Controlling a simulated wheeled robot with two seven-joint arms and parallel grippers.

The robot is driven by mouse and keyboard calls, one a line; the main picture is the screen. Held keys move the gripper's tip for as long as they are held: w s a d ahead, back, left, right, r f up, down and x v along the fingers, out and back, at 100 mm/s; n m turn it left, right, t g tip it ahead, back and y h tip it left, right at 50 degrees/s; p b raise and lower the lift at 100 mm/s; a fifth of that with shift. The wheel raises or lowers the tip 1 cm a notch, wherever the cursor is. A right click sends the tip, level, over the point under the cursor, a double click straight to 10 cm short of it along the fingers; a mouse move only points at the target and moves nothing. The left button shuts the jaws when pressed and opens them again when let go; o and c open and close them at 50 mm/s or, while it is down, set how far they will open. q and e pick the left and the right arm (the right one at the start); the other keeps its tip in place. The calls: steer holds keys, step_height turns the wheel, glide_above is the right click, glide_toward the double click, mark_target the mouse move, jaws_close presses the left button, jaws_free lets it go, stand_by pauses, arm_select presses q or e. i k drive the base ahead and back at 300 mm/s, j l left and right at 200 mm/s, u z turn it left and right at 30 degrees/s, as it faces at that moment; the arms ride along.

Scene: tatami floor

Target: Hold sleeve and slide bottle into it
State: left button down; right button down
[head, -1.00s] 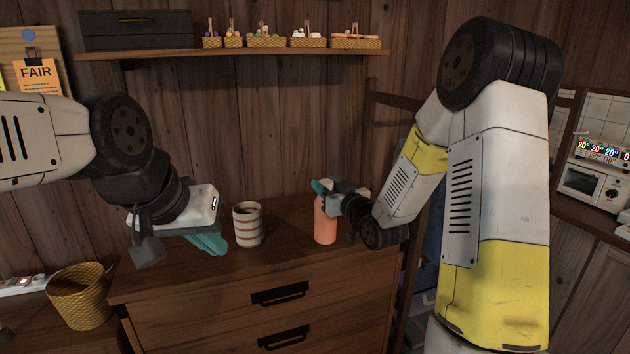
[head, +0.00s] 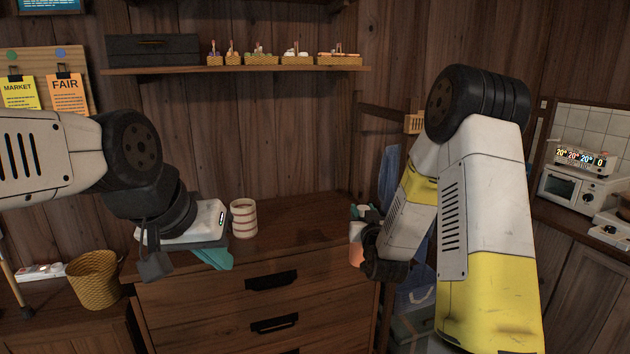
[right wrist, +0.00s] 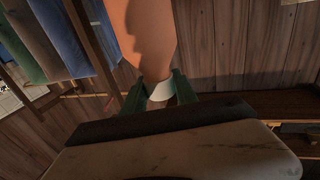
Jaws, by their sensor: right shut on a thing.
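The sleeve is a cream and brown banded open cylinder (head: 243,218), upright on the dresser top. My left gripper (head: 214,258) has teal fingers just in front and to the left of it, with no clear contact. Its fingers overlap, so the gap between them cannot be told. The orange bottle (head: 356,246) is in my right gripper (head: 363,211) near the dresser's right edge, partly hidden by my right wrist. In the right wrist view, the bottle (right wrist: 142,35) fills the top middle, and the green fingers (right wrist: 160,88) close on its pale neck.
The wooden dresser (head: 300,240) has clear top space between sleeve and bottle. A wicker basket (head: 94,280) stands at the left. A wall shelf (head: 240,69) holds small baskets and a dark box. A blue cloth (head: 389,175) hangs behind my right arm.

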mark_target(246, 234)
steer(key=i+l, duration=0.1)
steer(key=l, duration=0.35)
steer(key=i+l, duration=0.1)
steer(key=l, duration=0.35)
steer(key=i+l, duration=0.1)
steer(key=l, duration=0.3)
steer(key=l+u, duration=0.25)
steer(key=u, duration=0.2)
steer(key=l+u, duration=0.3)
steer(key=u, duration=0.45)
